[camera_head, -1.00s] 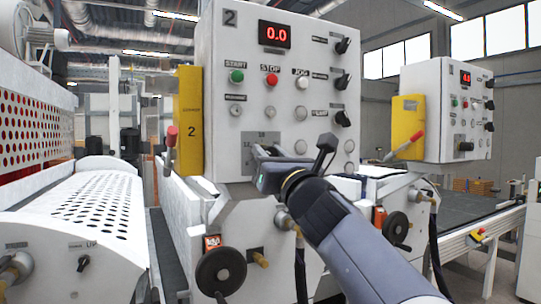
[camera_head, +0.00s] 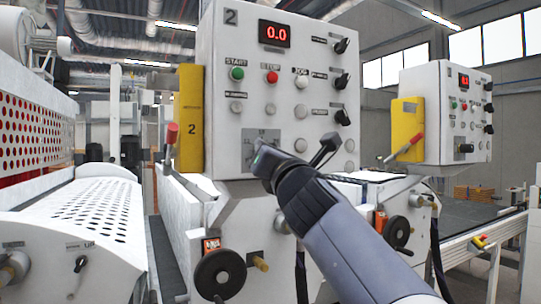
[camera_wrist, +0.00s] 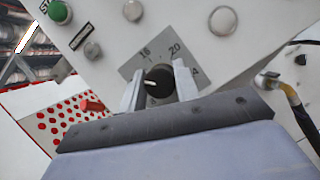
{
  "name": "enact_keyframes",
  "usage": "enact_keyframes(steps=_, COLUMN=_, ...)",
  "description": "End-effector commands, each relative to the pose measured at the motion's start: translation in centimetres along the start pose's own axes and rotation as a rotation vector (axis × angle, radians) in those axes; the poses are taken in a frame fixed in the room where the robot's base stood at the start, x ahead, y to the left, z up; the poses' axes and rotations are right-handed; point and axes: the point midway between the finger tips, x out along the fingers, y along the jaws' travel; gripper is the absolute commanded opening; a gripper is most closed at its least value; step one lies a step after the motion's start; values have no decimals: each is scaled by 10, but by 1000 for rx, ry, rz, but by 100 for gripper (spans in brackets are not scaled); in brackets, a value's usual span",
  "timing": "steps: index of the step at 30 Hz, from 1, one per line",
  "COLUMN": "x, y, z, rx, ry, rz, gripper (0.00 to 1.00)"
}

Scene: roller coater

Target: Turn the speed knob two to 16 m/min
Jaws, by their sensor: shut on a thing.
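The speed knob (camera_wrist: 159,80) is a round black knob with a white pointer mark, on a grey dial plate (camera_wrist: 133,68) marked 16 and 20 among other numbers. In the wrist view its white mark points left, away from the 16 and 20. My gripper (camera_wrist: 158,68) is shut on the knob, one finger on each side. In the head view the dial plate (camera_head: 249,141) is on the lower part of the panel marked 2 (camera_head: 215,100). There my gripper (camera_head: 260,157) covers the knob.
The panel has a red display (camera_head: 274,34) reading 0.0, a green START button (camera_head: 237,74), a red STOP button (camera_head: 272,77) and black selector switches (camera_head: 342,82). A yellow box (camera_head: 190,120) with a red-handled lever stands left. A black handwheel (camera_head: 220,274) is below.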

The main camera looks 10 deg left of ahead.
Motion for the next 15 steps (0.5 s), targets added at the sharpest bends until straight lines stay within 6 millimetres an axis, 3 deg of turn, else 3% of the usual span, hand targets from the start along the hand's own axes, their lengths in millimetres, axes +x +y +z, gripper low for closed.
enact_keyframes(steps=15, x=0, y=1, z=0, rx=164, ry=-4, rz=-64, gripper=7)
